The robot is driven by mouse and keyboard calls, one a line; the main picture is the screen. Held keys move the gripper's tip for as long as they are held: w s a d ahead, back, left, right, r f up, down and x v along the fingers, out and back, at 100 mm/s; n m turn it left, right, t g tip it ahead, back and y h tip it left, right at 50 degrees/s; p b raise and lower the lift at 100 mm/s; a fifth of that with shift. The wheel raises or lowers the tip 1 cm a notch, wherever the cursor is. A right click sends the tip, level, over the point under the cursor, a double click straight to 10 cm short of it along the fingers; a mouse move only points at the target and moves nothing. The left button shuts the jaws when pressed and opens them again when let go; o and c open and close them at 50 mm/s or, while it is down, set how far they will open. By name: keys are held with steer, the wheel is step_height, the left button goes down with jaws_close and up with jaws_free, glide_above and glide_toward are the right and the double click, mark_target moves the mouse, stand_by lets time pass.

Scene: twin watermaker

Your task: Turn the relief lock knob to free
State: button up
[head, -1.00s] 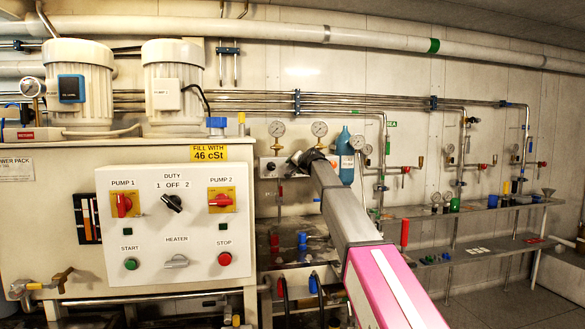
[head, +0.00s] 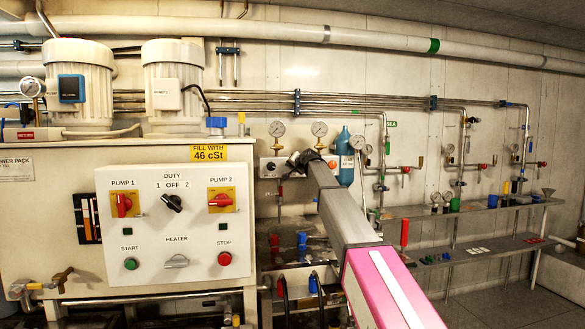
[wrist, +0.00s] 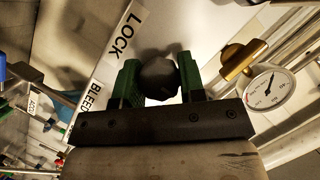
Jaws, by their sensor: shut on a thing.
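The black faceted knob (wrist: 158,77) is between the two green finger pads of my gripper (wrist: 160,84) in the wrist view. The gripper is shut on it. A white label reading LOCK (wrist: 126,36) is just left of the knob, and a BLEED label (wrist: 93,97) is lower left. In the head view my gripper (head: 297,160) is at the small grey valve panel (head: 268,167) below two gauges. The arm hides part of the panel, and the knob's pointer position cannot be made out.
A brass fitting (wrist: 243,60) and a round gauge (wrist: 270,90) are close right of the gripper in the wrist view. In the head view a blue bottle (head: 345,160) stands right beside the arm. The pump control box (head: 176,225) is to the left.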

steer(key=n+h, duration=0.2)
steer(key=n, duration=0.1)
steer(key=n+h, duration=0.2)
steer(key=n, duration=0.1)
steer(key=shift+a, duration=0.1)
steer(key=n+t+h, duration=0.1)
steer(key=n+h, duration=0.1)
steer(key=n, duration=0.1)
steer(key=shift+n+t+h, duration=0.6)
steer(key=shift+n+h, duration=0.3)
steer(key=shift+n, duration=0.5)
steer(key=o, duration=0.9)
steer(key=shift+o, duration=0.2)
steer(key=v, duration=1.1)
